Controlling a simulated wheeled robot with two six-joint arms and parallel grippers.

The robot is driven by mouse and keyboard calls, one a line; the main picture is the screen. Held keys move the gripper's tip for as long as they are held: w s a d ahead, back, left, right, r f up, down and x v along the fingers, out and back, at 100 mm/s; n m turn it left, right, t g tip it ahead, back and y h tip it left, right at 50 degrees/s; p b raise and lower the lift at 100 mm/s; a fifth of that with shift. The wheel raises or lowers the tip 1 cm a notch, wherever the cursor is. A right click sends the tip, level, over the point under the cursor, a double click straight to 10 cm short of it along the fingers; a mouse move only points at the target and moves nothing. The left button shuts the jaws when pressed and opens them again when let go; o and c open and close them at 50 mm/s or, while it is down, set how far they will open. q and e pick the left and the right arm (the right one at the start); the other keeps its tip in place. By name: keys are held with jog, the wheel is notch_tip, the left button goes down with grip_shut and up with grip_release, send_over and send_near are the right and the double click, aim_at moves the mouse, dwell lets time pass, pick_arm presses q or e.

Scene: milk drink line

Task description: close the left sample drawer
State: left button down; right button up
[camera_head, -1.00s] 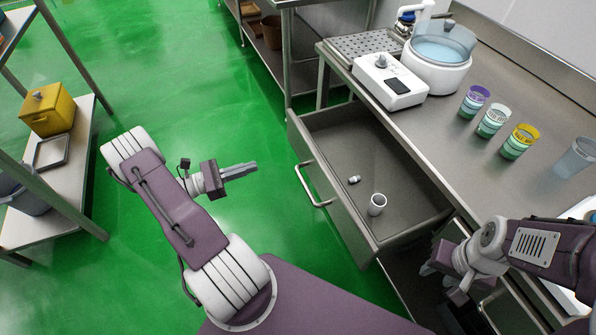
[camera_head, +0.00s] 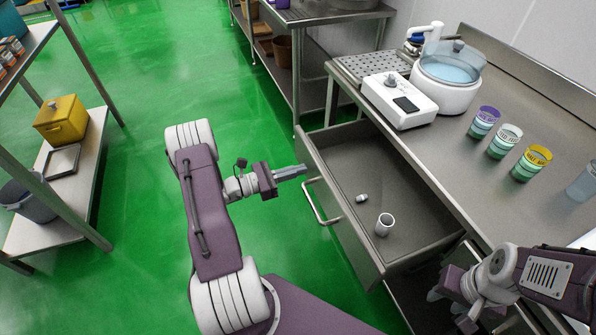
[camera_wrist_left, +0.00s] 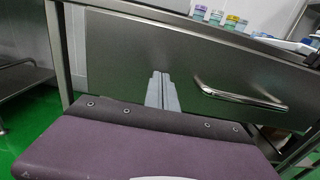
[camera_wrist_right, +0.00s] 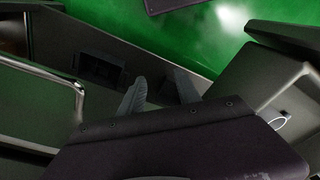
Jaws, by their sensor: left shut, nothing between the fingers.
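The left sample drawer (camera_head: 400,185) stands pulled open under the steel counter. Its bar handle (camera_head: 313,205) is on the outer front. My left gripper (camera_head: 303,171) is shut and empty, its tips close to the drawer front near the far end of the handle. In the left wrist view the shut fingers (camera_wrist_left: 161,78) point at the drawer front (camera_wrist_left: 110,50), left of the handle (camera_wrist_left: 240,97); contact cannot be told. My right gripper (camera_wrist_right: 160,88) is open and empty, beside the near end of the drawer, low by the counter front.
A white cup (camera_head: 384,225) and a small white piece (camera_head: 361,198) lie in the drawer. On the counter stand a water bath (camera_head: 447,95) and several cups (camera_head: 504,142). A rack (camera_head: 60,215) with a yellow box (camera_head: 62,121) is at left. Green floor (camera_head: 140,200) lies open between.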

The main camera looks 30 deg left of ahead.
pick_arm(q)
jog(key=shift+w+d, duration=0.1)
dwell(0.3)
jog(key=x, duration=0.8)
jog(key=shift+w+d, duration=0.15)
jog(key=shift+d, duration=0.2)
jog(key=b+x, duration=0.2)
jog(key=x, duration=1)
jog(key=shift+w+d, duration=0.15)
jog(key=shift+w, duration=0.1)
jog(key=shift+w+d, duration=0.15)
jog(key=shift+w, duration=0.05)
jog(key=shift+r, duration=0.2)
jog(key=shift+w+r, duration=0.1)
